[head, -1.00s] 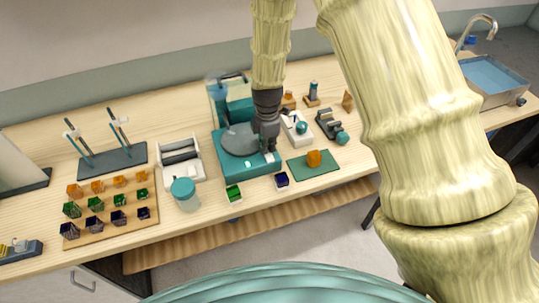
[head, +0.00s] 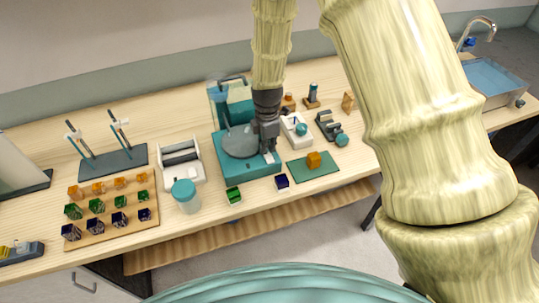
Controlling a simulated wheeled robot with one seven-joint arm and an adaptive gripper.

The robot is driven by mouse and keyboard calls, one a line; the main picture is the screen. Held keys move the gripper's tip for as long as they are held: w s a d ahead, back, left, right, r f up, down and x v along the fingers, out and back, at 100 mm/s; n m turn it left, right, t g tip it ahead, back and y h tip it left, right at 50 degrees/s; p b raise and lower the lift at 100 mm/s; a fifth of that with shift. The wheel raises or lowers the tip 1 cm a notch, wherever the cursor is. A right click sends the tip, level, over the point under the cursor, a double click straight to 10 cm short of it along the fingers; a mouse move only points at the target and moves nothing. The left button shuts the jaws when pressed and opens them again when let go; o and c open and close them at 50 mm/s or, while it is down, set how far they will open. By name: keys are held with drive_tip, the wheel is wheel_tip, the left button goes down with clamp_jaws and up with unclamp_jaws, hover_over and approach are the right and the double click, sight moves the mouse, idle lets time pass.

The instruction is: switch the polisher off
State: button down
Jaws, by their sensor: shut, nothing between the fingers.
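The polisher (head: 237,168) is a teal box with a round grey disc (head: 240,141) on top, in the middle of the bench. My gripper (head: 270,155) is shut and empty, pointing down at the polisher's front right part. Its fingertips are close to a small pale switch there; I cannot tell whether they touch it. Another small light mark shows on the polisher's front face. The switch's position is too small to read.
A teal-lidded jar (head: 186,196) stands left of the polisher. A green cube (head: 233,195) and a dark blue cube (head: 282,182) lie in front. A green mat (head: 326,170) with an orange block (head: 313,159) is to the right. A wooden board (head: 110,228) with several cubes lies left.

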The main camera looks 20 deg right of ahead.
sight(268, 155)
drive_tip(key=shift+r+p, duration=1.7)
drive_tip(key=shift+r, duration=1.1)
